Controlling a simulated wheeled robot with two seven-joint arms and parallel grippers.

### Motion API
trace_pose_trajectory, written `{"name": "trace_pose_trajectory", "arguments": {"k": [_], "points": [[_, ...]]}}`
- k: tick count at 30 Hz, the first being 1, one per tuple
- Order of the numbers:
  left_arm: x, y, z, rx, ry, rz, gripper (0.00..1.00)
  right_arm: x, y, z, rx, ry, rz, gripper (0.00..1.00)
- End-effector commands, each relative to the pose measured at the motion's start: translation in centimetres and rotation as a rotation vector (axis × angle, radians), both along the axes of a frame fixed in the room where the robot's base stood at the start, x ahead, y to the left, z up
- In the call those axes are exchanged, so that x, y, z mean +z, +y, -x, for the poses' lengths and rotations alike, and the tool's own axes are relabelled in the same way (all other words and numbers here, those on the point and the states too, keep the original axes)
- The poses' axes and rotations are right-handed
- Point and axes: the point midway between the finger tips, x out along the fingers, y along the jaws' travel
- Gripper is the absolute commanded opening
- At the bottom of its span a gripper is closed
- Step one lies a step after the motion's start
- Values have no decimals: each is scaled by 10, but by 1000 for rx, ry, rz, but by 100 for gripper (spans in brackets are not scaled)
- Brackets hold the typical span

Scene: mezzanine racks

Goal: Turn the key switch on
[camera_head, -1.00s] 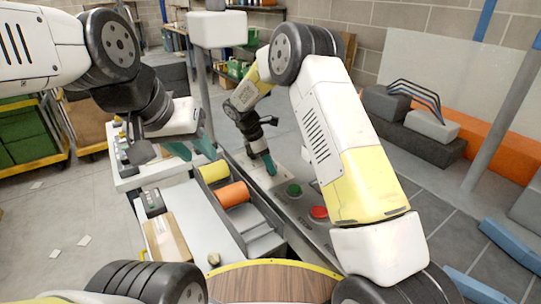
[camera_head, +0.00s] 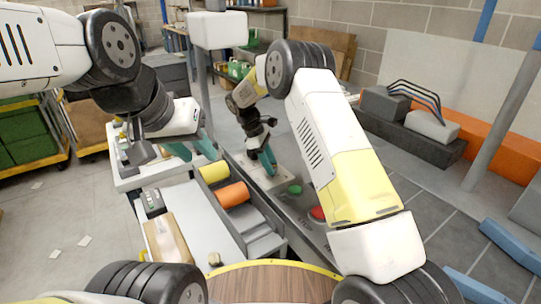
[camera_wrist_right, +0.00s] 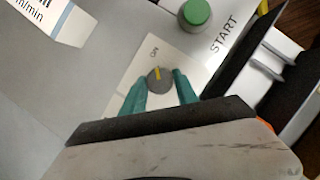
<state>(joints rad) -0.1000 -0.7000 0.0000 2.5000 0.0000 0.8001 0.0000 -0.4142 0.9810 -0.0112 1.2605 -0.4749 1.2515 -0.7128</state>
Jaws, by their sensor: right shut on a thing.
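The key switch (camera_wrist_right: 160,74) is a round dark knob with a yellow mark on a pale plate. The mark points roughly toward the printed ON label (camera_wrist_right: 154,52). My right gripper (camera_wrist_right: 160,80) is shut on the knob, one teal finger on each side of it. In the head view my right gripper (camera_head: 266,163) reaches down to the panel and hides the knob. My left gripper (camera_head: 193,151) is open and empty, above the left part of the bench.
A green START button (camera_wrist_right: 196,12) is beside the switch plate; it also shows in the head view (camera_head: 295,190). A red button (camera_head: 317,213) is nearer, partly behind my right arm. Yellow (camera_head: 214,172) and orange (camera_head: 232,194) rollers lie to the left.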

Motion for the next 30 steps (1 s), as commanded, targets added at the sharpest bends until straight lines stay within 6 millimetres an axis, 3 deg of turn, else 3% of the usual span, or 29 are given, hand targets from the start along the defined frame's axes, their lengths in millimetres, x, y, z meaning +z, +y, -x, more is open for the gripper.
{"name": "trace_pose_trajectory", "arguments": {"k": [6,7,10,20,30], "points": [[0,0,0,0,0,0,36,-1,1,0,0,-1,-3,0],[0,0,0,0,0,0,36,-1,1,0,0,-1,-3,40],[0,0,0,0,0,0,36,-1,1,0,1,0,-2,57],[0,0,0,0,0,0,36,2,1,0,1,-1,-1,57],[0,0,0,0,0,0,36,49,21,-5,2,-2,-3,57]]}}
